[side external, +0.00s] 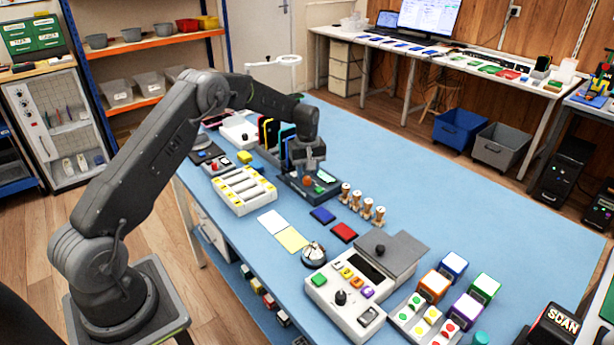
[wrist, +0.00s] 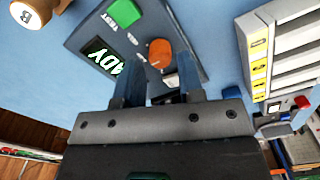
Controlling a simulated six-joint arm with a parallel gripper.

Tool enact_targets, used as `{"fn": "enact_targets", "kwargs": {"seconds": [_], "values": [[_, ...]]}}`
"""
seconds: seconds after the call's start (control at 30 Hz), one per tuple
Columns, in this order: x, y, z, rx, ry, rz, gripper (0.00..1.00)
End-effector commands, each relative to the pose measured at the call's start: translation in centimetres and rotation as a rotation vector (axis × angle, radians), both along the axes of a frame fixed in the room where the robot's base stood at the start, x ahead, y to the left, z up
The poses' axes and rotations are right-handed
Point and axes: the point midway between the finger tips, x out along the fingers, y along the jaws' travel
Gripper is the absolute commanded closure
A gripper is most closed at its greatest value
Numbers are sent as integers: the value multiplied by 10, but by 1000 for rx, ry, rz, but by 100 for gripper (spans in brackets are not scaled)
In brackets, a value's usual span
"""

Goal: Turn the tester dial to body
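The tester is a dark blue-grey box (wrist: 88,34) in the wrist view, with an orange round dial (wrist: 160,50), a green button (wrist: 124,12) and a screen (wrist: 103,62) showing part of "READY". Small white labels ring the dial, too small to read, so its setting is unclear. My gripper (wrist: 160,66) points at the tester with its two fingers apart. The dial lies between and just beyond the fingertips; I cannot tell whether they touch it. In the side view the tester (side external: 290,186) sits mid-table beneath my gripper (side external: 309,172).
A white tray with yellow marks (side external: 244,190) lies left of the tester. Several wooden stamps (side external: 362,203) stand to its right. Upright coloured phones (side external: 268,132) are racked behind it. Red (side external: 343,232) and blue (side external: 322,215) pads lie in front. The blue table beyond the stamps is clear.

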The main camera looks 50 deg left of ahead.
Motion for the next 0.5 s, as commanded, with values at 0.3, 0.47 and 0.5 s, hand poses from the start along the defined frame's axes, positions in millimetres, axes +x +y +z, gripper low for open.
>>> {"fn": "enact_targets", "kwargs": {"seconds": [0.3, 0.47, 0.5], "values": [[1, 0, 73, 2, -5, 0, 65], [0, 0, 100, 2, -4, 0, 65], [0, 0, 105, 2, -4, 0, 65]]}}
